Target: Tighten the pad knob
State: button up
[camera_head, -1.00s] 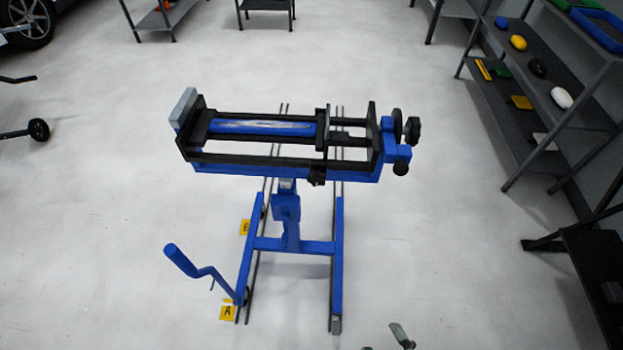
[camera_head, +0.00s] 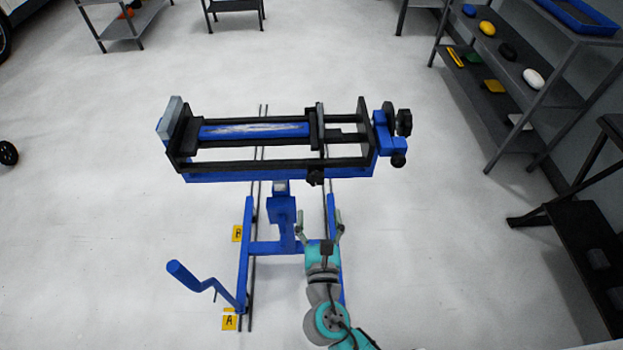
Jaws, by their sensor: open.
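A blue stand with a black clamping frame (camera_head: 225,170) stands upright on the floor in the middle. A black sliding crosspiece (camera_head: 316,130) spans the frame right of centre, with a small black knob (camera_head: 315,178) at its front lower end. More black knobs (camera_head: 404,122) sit on the frame's right end; I cannot tell from their look which is the pad knob. My gripper (camera_head: 320,216) is open and empty, its fingers apart and pointing away from me. In the picture it is below the small front knob, apart from it, over the stand's right leg.
A blue crank handle (camera_head: 190,282) sticks out at the stand's left. Yellow markers A (camera_head: 229,321) and B (camera_head: 237,233) lie by the floor rails. A grey shelf (camera_head: 520,70) with several small items and a dark rack (camera_head: 590,235) stand at the right.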

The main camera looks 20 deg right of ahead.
aim_at(316, 182)
jog(key=x, duration=1.1)
jog(key=shift+a, duration=0.1)
jog(key=c, duration=1.2)
